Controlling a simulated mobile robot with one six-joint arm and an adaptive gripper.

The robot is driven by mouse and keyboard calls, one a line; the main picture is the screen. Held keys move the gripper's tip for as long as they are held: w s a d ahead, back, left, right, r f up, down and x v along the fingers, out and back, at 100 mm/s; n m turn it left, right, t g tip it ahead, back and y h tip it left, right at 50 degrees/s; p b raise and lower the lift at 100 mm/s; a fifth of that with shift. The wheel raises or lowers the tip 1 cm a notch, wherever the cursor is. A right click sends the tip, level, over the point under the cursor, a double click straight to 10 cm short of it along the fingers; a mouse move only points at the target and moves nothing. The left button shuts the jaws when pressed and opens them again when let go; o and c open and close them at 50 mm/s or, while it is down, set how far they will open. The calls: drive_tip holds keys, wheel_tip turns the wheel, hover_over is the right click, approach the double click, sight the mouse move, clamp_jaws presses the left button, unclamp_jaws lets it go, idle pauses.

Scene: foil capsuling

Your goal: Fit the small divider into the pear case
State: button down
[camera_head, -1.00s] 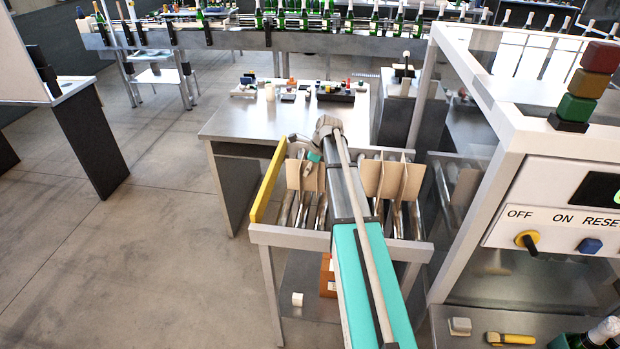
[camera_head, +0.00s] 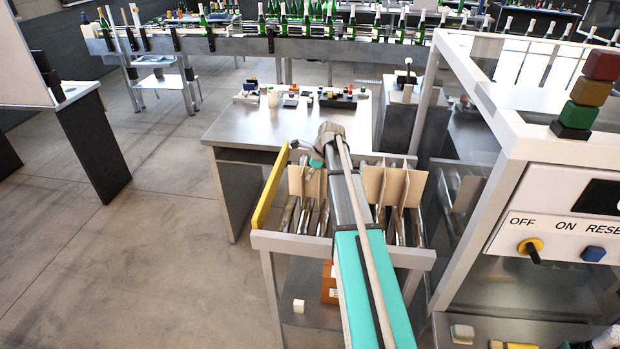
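Several tan cardboard dividers stand upright in a metal rack (camera_head: 285,241) below the middle of the view. Two of them, one a left divider (camera_head: 295,179), are left of my arm; the others, one a right divider (camera_head: 372,184), are right of it. I cannot tell which one is the small divider. My arm reaches forward over the rack, and its wrist bends down by the left dividers. My gripper's fingers cannot be made out there, nor whether they hold anything. No case marked with a pear can be made out.
A yellow bar (camera_head: 270,188) edges the rack's left side. A grey table (camera_head: 235,125) with small items stands behind it. An orange-brown box (camera_head: 328,284) and a small white block (camera_head: 298,306) are on the lower shelf. A white-framed machine (camera_head: 540,150) stands at right.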

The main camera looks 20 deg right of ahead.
drive_tip(key=shift+r, duration=0.15)
drive_tip(key=s+d+r+p, duration=0.1)
drive_tip(key=s+r+p, duration=1.1)
drive_tip(key=s+p, duration=0.1)
drive_tip(key=shift+s+r, duration=0.3)
drive_tip(key=shift+s, duration=0.2)
idle(1.0)
